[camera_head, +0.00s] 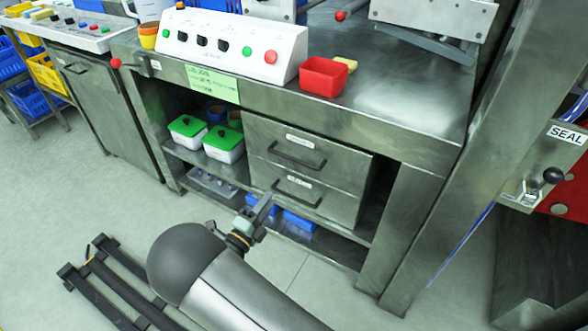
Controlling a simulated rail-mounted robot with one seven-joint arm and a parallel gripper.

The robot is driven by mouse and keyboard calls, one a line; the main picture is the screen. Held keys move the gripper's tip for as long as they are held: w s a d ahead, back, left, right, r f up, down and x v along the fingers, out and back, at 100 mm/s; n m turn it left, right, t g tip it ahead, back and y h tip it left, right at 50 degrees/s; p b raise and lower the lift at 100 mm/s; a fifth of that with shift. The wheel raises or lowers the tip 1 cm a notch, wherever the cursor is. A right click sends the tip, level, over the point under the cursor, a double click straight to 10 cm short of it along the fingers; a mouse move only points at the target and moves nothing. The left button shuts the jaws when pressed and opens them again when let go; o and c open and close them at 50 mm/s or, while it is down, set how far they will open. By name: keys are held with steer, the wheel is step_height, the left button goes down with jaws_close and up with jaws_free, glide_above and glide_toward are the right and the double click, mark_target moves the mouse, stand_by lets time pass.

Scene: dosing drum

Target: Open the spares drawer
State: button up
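Two metal drawers sit one above the other under the workbench, an upper drawer (340,165) and a lower drawer (335,209). Each has a dark bar handle and a small white label too small to read, so I cannot tell which is the spares drawer. The upper handle (297,163) and the lower handle (297,203) both show, and both drawers look shut. My gripper (267,203) is in front of the lower drawer's left side, close to the left end of its handle. I cannot see whether it touches. Its fingers are small and edge-on, so their opening is unclear.
Left of the drawers, an open shelf holds white tubs with green lids (222,143). Blue bins (299,221) lie below the drawers. A control box (232,42) and a red bin (323,77) stand on the bench (400,105). Open floor (110,190) lies at left.

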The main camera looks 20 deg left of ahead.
steer(key=b, duration=0.3)
glide_toward(293, 158)
steer(key=shift+n+y, duration=0.3)
steer(key=shift+n, duration=0.1)
steer(key=x, duration=1)
steer(key=shift+d+f, duration=0.2)
steer(key=shift+f, duration=0.05)
steer(key=shift+c, duration=0.3)
jaws_close()
